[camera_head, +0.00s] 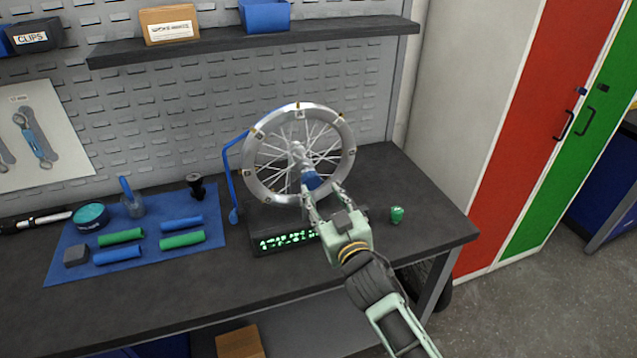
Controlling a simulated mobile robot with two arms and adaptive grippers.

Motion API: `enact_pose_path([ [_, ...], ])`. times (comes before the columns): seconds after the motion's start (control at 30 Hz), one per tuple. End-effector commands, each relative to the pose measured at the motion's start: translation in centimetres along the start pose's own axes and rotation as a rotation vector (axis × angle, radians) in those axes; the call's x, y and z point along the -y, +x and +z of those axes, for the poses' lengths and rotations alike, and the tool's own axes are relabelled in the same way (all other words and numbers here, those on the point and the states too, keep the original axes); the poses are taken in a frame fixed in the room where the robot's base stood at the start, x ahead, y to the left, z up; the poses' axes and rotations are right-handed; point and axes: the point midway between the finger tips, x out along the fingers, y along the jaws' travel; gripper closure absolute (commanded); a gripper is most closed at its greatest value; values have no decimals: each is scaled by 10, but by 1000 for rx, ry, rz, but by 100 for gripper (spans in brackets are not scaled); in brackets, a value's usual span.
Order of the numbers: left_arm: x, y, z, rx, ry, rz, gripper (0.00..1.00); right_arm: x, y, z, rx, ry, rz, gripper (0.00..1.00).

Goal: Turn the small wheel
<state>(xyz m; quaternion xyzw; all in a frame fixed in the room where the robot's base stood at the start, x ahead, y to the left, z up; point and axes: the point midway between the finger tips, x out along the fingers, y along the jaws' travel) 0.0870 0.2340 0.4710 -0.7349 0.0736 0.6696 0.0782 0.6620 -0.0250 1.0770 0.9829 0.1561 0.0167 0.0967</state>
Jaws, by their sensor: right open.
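The small wheel (254,186) is a silver spoked rim with small orange marks, upright in a stand on the dark workbench. The stand has a black base with a lit green display (287,241), partly hidden by my gripper. My left gripper is not in view.
A blue mat (75,255) with green and blue grips and small items lies on the left. A blue curved arm (231,180) stands left of the wheel. A small green object (397,214) sits right of my gripper. A shelf (250,42) runs above.

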Motion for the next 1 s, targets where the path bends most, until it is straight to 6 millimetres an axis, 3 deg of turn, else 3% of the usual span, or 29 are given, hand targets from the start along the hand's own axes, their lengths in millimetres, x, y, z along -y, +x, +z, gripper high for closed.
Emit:
enact_pose_path([
  [0.33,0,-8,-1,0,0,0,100,0,44,-1,1,0,2,56],
  [0.8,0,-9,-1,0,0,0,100,0,53,0,1,1,1,56],
  [1.0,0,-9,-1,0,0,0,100,0,53,0,1,1,1,74],
])
